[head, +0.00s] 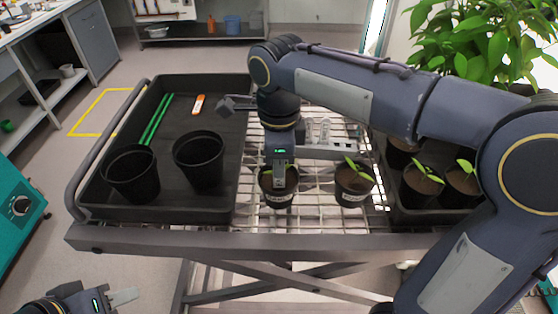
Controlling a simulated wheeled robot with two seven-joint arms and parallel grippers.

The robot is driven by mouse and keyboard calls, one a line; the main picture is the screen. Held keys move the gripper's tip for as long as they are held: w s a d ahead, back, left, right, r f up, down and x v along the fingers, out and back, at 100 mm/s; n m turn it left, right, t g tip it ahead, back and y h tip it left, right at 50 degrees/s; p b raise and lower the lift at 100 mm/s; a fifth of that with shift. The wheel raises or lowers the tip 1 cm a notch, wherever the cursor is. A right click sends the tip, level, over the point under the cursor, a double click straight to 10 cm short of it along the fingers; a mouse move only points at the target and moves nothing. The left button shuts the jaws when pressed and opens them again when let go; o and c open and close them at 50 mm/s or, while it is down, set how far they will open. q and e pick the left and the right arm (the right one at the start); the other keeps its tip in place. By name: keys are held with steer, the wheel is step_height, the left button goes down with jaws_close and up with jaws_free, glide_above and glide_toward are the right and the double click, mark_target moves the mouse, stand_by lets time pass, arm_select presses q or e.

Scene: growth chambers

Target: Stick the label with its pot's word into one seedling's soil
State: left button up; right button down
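Two small black seedling pots stand on the wire cart top, a left one (279,201) and a right one (352,196). Each has a pale printed strip on its front, too small to read. The right pot's green seedling (356,168) is clear; the left pot's plant is mostly hidden. My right gripper (281,176) points down over the left pot, its tip in front of or at the soil. Whether it holds a label is unclear. My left gripper (122,298) is at the bottom left, away from the cart, partly cut off.
A black tray (222,211) on the left holds two empty black pots (132,176) (199,160), green sticks (158,119) and a small orange-and-white item (198,104). A dark tray at the right holds more seedling pots (421,186), partly behind my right arm.

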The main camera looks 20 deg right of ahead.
steer(key=c, duration=1.5)
jaws_free()
steer(key=shift+c, duration=0.2)
step_height(320, 180, up, 8)
steer(key=shift+f+p, duration=0.2)
steer(key=shift+p, duration=0.15)
steer(key=shift+r+p, duration=0.45)
steer(key=shift+r, duration=0.2)
step_height(320, 180, up, 7)
steer(key=p, duration=0.7)
